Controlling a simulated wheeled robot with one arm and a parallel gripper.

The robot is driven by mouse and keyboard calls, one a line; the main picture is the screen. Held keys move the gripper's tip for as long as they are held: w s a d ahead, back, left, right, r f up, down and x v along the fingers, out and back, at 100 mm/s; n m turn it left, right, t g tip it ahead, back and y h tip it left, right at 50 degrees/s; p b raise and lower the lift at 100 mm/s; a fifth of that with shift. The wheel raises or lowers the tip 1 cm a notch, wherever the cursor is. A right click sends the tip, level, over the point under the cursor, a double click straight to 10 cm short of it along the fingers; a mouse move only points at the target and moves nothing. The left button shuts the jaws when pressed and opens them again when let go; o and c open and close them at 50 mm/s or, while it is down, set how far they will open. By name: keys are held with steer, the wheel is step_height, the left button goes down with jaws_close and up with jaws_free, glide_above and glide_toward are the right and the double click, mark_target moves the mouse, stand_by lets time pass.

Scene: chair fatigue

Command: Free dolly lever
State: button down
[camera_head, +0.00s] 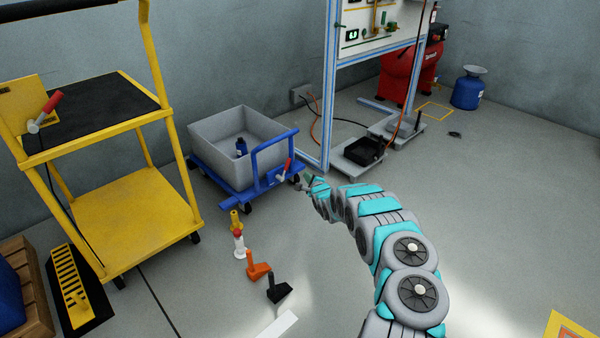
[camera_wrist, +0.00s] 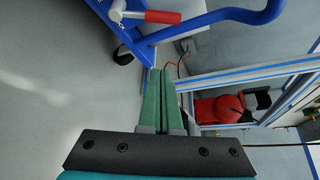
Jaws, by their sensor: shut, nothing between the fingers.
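The blue dolly (camera_head: 233,187) stands on the floor with a grey bin (camera_head: 222,128) on it. Its lever (camera_head: 287,167) has a red grip and a pale metal pivot, on the dolly's right end below the blue push handle (camera_head: 262,144). In the wrist view the lever (camera_wrist: 163,17) lies near the top, its red grip pointing right from the pivot. My gripper (camera_head: 304,186) is just right of the dolly and slightly below the lever in the head view. In the wrist view its green fingers (camera_wrist: 161,72) are shut and empty, apart from the lever.
A yellow cart (camera_head: 135,215) stands left of the dolly. Small yellow, white-red, orange (camera_head: 257,266) and black (camera_head: 278,288) items line the floor in front. A blue-framed stand (camera_head: 328,95) is behind my gripper.

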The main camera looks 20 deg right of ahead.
mark_target(286, 168)
steer(key=b+x, duration=0.5)
steer(key=x, duration=0.4)
steer(key=shift+w, duration=0.3)
steer(key=a+r, duration=0.1)
steer(key=a+r+p, duration=0.1)
steer(key=a, duration=0.1)
steer(key=shift+s+a+p, duration=0.1)
steer(key=shift+s+p, duration=0.1)
steer(key=shift+p, duration=0.1)
stand_by(0.6)
steer(key=shift+a+r, duration=0.15)
stand_by(0.4)
steer(key=shift+s+a+n+p, duration=0.15)
steer(key=shift+n+p, duration=0.15)
steer(key=shift+p, duration=0.3)
